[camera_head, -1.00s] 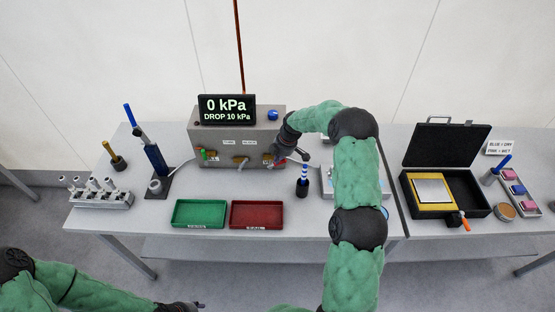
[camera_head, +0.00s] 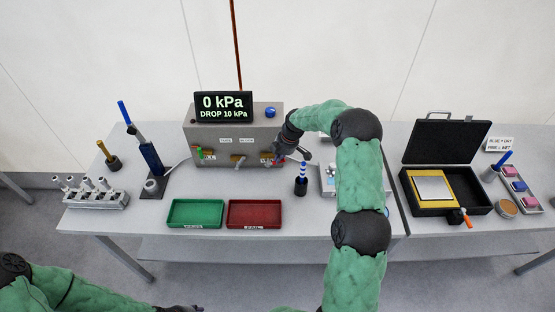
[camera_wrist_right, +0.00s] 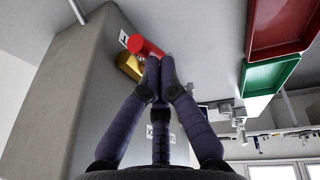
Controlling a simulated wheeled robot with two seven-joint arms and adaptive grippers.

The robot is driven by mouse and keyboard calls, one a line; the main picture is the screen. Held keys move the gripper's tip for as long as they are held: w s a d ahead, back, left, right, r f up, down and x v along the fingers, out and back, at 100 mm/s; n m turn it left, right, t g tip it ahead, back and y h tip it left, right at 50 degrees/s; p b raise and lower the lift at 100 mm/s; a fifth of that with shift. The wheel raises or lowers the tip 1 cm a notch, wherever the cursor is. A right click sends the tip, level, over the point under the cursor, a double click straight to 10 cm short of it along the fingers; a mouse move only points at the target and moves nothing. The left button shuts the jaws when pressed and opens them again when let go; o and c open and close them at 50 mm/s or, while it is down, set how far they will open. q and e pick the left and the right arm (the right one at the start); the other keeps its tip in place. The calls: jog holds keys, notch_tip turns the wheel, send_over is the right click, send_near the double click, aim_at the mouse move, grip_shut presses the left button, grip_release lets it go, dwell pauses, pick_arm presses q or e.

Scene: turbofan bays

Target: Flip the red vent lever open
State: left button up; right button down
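The red vent lever (camera_wrist_right: 147,46) sits on a brass valve (camera_wrist_right: 128,66) on the front of the grey box (camera_head: 220,141). In the head view my right gripper (camera_head: 279,158) is at the right end of the box front and hides most of this lever. In the right wrist view my right gripper (camera_wrist_right: 163,62) has its fingertips drawn together at the lever's end. I cannot tell whether they touch it. My left gripper (camera_head: 180,308) is only partly in view at the bottom edge, and its fingers are unclear.
A display (camera_head: 223,107) on the box reads 0 kPa, DROP 10 kPa. A green-handled valve (camera_head: 198,152) and a middle valve (camera_head: 238,159) share the box front. Green (camera_head: 195,214) and red (camera_head: 255,214) trays lie in front.

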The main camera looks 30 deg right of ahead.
pick_arm(q)
notch_tip(320, 180, down, 9)
jog(key=b, duration=0.8)
jog(key=shift+r, duration=0.15)
pick_arm(e)
jog(key=shift+s+d+f+t+y, duration=0.3)
jog(key=shift+d+f+y, duration=0.1)
jog(key=shift+f+y, duration=0.1)
jog(key=shift+s+d+f+t+y, duration=0.15)
jog(key=shift+d+f+t+y, duration=0.2)
jog(key=shift+f+y, duration=0.15)
jog(key=shift+r, duration=0.1)
